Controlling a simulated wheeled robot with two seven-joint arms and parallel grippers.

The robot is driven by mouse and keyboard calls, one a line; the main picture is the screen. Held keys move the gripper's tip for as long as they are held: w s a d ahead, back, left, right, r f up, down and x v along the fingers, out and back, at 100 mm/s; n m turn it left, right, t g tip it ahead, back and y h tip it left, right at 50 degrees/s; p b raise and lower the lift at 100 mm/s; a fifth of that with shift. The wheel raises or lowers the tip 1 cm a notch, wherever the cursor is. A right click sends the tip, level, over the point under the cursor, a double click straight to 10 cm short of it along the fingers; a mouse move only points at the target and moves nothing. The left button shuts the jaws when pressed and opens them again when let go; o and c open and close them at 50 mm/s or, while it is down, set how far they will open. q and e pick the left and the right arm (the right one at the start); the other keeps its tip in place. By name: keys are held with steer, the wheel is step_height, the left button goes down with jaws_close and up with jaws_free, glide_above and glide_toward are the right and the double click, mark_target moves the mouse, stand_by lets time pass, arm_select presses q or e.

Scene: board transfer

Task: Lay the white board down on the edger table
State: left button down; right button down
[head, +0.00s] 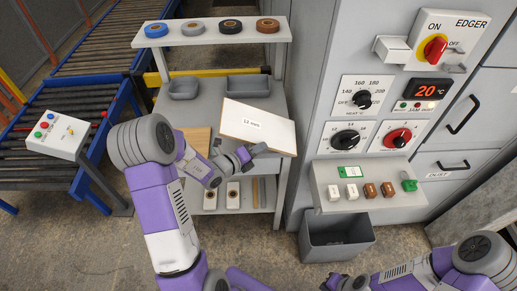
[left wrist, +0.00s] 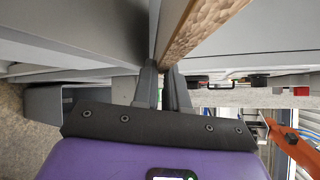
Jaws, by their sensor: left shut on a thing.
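The white board (head: 270,128), labelled 12 mm, is held tilted over the right part of a grey table (head: 215,110) beside the edger cabinet. My left gripper (head: 247,154) is shut on the board's near edge. In the left wrist view the board's raw brown chipboard edge (left wrist: 205,25) runs up from between the fingertips (left wrist: 165,72). Whether the board touches the table is unclear. My right gripper (head: 335,283) is low at the bottom edge of the head view, away from the board; its fingers are too small to read.
A brown board (head: 195,141) lies on the table, with grey bins (head: 248,86) behind. A shelf (head: 205,34) with tape rolls stands above. The edger cabinet (head: 335,75) closes off the right side. A grey bin (head: 336,238) stands on the floor below its control ledge.

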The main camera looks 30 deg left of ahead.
arm_select(q)
steer(key=shift+f, duration=0.1)
steer(key=c, duration=1.1)
jaws_free()
steer(key=shift+o, duration=0.3)
steer(key=shift+f, duration=0.1)
steer(key=g+y+p, duration=0.1)
steer(key=g+p, duration=0.2)
steer(key=p, duration=0.3)
steer(key=g+y+p, duration=0.1)
steer(key=g+p, duration=0.1)
steer(key=p, duration=0.5)
steer(key=s+r+g+p, duration=0.1)
steer(key=g+p, duration=0.2)
steer(key=p, duration=0.3)
steer(key=shift+a+r+g+y, duration=0.1)
steer(key=shift+g+y, duration=0.2)
steer(key=shift+y, duration=0.1)
